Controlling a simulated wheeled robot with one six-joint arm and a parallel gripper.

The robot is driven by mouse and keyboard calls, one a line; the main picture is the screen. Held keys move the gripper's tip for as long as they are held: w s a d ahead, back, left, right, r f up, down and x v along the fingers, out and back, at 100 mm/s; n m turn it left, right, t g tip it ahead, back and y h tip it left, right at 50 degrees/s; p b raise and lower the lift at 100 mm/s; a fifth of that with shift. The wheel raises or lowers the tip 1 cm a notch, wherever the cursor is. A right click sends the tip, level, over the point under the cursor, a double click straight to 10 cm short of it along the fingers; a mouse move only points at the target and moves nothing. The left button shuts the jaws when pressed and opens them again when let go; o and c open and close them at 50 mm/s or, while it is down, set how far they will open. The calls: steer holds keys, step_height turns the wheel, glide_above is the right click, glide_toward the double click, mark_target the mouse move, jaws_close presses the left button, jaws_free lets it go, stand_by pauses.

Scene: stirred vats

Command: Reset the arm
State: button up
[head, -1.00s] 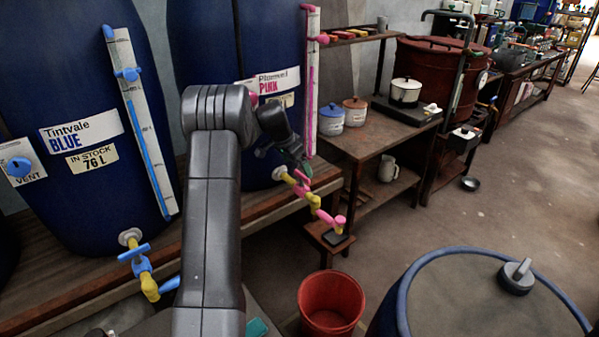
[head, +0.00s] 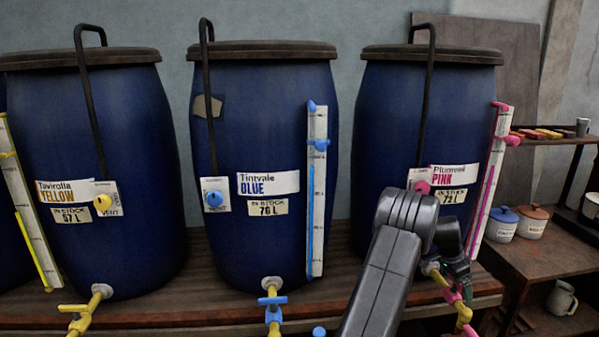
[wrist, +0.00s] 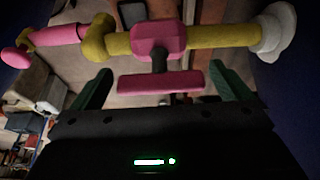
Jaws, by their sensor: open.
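My arm reaches up from the bottom of the head view toward the pink vat (head: 400,130). My gripper (head: 460,275) is small and partly hidden there, close to the pink vat's tap (head: 455,298). In the wrist view my gripper (wrist: 160,92) is open, with one dark green finger at each side. The pink tap handle (wrist: 160,82) lies across the gap between the fingers, on its yellow pipe (wrist: 215,35). I cannot tell whether the fingers touch it.
The blue vat (head: 265,120) and yellow vat (head: 110,130) stand left on a wooden bench (head: 205,275). Their taps jut forward at the bench front. A side table (head: 545,255) with lidded pots (head: 531,222) and a mug (head: 562,298) stands right.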

steer(key=shift+a+r+m+p, duration=0.1)
steer(key=shift+r+m+p, duration=0.3)
steer(key=shift+m+p, duration=0.2)
steer(key=shift+f+m+g+p, duration=0.15)
steer(key=shift+m+g+p, duration=0.25)
steer(key=shift+m, duration=0.1)
steer(key=shift+f, duration=0.1)
